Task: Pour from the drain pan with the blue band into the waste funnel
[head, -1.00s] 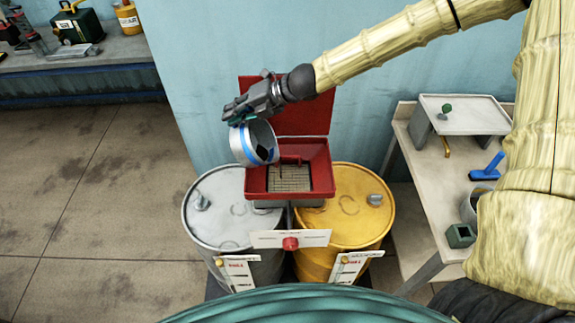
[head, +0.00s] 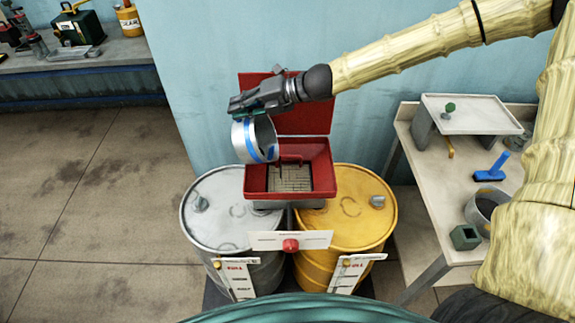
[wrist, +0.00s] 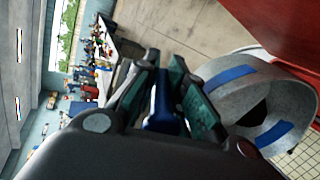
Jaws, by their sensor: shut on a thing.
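The drain pan with the blue band (head: 243,143) is a grey metal pan tipped on its side, its mouth turned to the right. My gripper (head: 246,108) is shut on its blue handle (wrist: 162,108) and holds it in the air. The pan also shows in the wrist view (wrist: 292,84), with a dark patch inside. The waste funnel (head: 322,180) is a red square box with a mesh floor and a raised red lid behind. The pan hangs above its left rear edge. I cannot make out any oil stream.
The funnel stands over a grey drum (head: 215,225) and a yellow drum (head: 350,225), with a white panel and red knob (head: 291,245) in front. A side table (head: 415,125) at right holds another pan (head: 472,212), a blue-handled tool (head: 492,170) and a small green box (head: 465,238).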

